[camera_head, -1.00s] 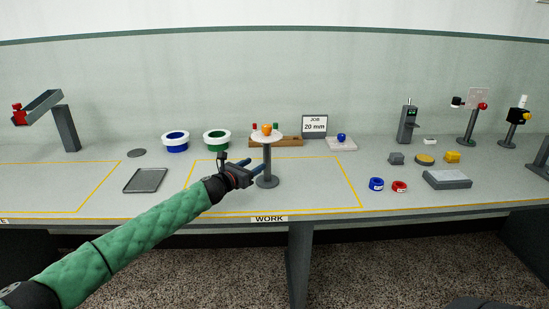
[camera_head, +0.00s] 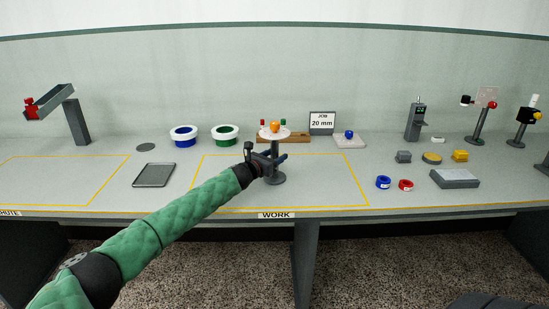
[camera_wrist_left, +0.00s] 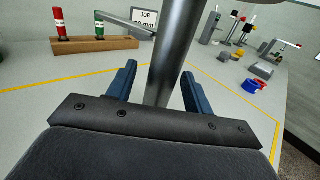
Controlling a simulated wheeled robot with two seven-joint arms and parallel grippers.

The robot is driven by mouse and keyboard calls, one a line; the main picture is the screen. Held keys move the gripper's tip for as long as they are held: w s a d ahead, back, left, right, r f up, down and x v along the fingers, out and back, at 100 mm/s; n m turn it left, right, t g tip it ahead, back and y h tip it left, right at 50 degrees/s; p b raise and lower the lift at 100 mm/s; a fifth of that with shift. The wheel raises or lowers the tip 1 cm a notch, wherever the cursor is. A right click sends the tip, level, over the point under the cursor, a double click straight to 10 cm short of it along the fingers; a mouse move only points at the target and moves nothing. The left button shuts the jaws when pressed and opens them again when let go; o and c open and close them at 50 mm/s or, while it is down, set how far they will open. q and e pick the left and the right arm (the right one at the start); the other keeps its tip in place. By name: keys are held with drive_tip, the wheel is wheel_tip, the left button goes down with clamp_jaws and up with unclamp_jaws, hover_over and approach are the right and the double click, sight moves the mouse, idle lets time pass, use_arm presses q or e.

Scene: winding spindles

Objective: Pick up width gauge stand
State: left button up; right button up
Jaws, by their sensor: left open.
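The stand in front of me, which I take for the width gauge stand (camera_head: 274,147), is upright on the bench in the WORK area. It has a round dark foot, a grey post and a white disc top with an orange ball. My left gripper (camera_head: 273,158) is open at the post, below the disc. In the left wrist view the post (camera_wrist_left: 177,50) rises between the two blue fingers of the left gripper (camera_wrist_left: 159,72), with gaps on both sides. Whether a finger touches it I cannot tell. My right gripper is not in view.
A wooden block (camera_head: 297,138) with red and green pieces and a JOB 20 mm sign (camera_head: 322,123) stand behind. Blue (camera_head: 184,136) and green (camera_head: 225,135) ringed pots and a grey tray (camera_head: 154,175) are left. Blue (camera_head: 383,182) and red (camera_head: 405,185) rolls lie right. The bench front is clear.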

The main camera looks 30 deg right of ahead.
sight(272, 148)
use_arm(q)
clamp_jaws()
drive_tip(key=shift+r, duration=0.15)
drive_tip(key=shift+r, duration=0.3)
wheel_tip(272, 148, up, 3)
drive_tip(key=shift+f+b, duration=0.15)
drive_tip(key=shift+b, duration=0.3)
drive_tip(key=s+d+r+b, duration=0.1)
drive_tip(key=s+d+r, duration=0.4)
drive_tip(key=s, duration=0.5)
wheel_tip(272, 148, up, 2)
drive_tip(key=shift+s+d+r, duration=0.2)
drive_tip(key=shift+d+r, duration=0.05)
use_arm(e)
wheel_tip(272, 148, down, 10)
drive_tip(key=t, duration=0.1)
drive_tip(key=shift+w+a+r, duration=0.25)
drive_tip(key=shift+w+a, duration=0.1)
